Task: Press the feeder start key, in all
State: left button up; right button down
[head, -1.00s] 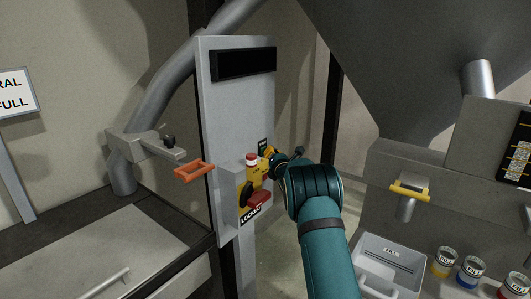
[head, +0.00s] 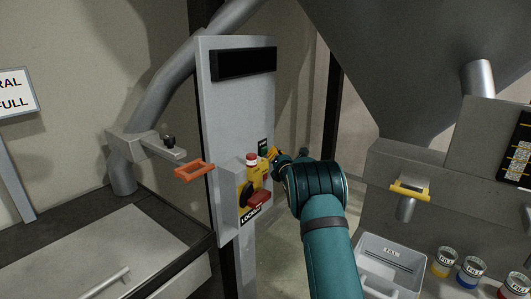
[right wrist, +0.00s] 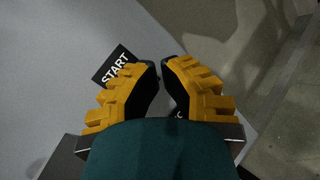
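The grey control panel (head: 233,110) stands upright in the middle of the head view. A small dark START label (head: 263,146) is near its right edge, and it reads clearly in the right wrist view (right wrist: 114,66). I cannot make out the start key; my right gripper covers the area beside the label. My right gripper (head: 269,155) has its yellow fingers close to the panel by the label. In the right wrist view its fingertips (right wrist: 161,66) are drawn together with nothing visible held. Whether they touch the panel is unclear. My left gripper is out of view.
A yellow box with a red-topped button (head: 251,160), black knob and red lockout piece (head: 259,201) sits just left of my gripper. An orange handle (head: 194,171) juts out at the left. A grey bin (head: 390,262) and several coloured FILL jars (head: 444,263) are at lower right.

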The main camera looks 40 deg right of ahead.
jog(key=s, duration=0.2)
jog(key=s+d, duration=0.1)
jog(key=s, duration=0.1)
jog(key=shift+s+d, duration=0.2)
jog(key=shift+s, duration=0.2)
dwell(0.8)
